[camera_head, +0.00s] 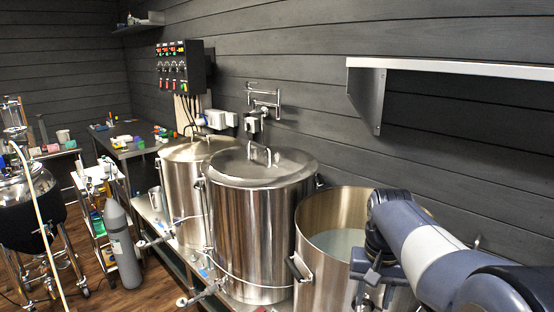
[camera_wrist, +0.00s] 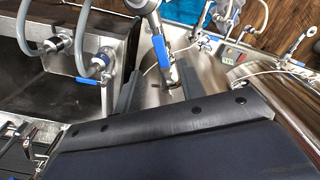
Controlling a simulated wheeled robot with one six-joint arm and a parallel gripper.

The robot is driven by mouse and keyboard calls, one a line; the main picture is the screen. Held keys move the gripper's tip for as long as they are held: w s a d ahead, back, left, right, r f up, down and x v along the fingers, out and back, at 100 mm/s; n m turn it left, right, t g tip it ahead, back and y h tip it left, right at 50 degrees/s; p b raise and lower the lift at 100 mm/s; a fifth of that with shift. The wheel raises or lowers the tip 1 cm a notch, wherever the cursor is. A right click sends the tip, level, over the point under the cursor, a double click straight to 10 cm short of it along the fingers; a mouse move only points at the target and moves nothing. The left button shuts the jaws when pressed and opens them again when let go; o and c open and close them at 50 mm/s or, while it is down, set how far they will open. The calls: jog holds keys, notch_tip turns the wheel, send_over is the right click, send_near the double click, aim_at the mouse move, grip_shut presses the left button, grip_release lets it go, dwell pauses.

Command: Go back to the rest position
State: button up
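My gripper (camera_wrist: 158,82) shows in the wrist view as two grey fingers standing apart. Nothing is clearly held between them. A steel valve with a blue lever (camera_wrist: 160,50) appears between and beyond the fingertips; I cannot tell whether they touch it. In the head view my arm reaches in from the lower right, in front of the open steel kettle (camera_head: 319,215). My gripper's fingertips are not clear in that view.
Two lidded steel kettles (camera_head: 262,225) (camera_head: 183,190) stand left of the open one. A wall shelf (camera_head: 450,68) juts out above my arm. A grey gas cylinder (camera_head: 122,245) stands on the floor. More hoses and a blue-handled valve (camera_wrist: 103,58) crowd the wrist view.

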notch_tip(320, 180, down, 7)
jog(key=shift+f, duration=0.1)
jog(key=shift+w+a+m, duration=0.2)
jog(key=shift+a+m, duration=0.4)
jog(key=shift+m, duration=0.5)
jog(key=shift+r, duration=0.2)
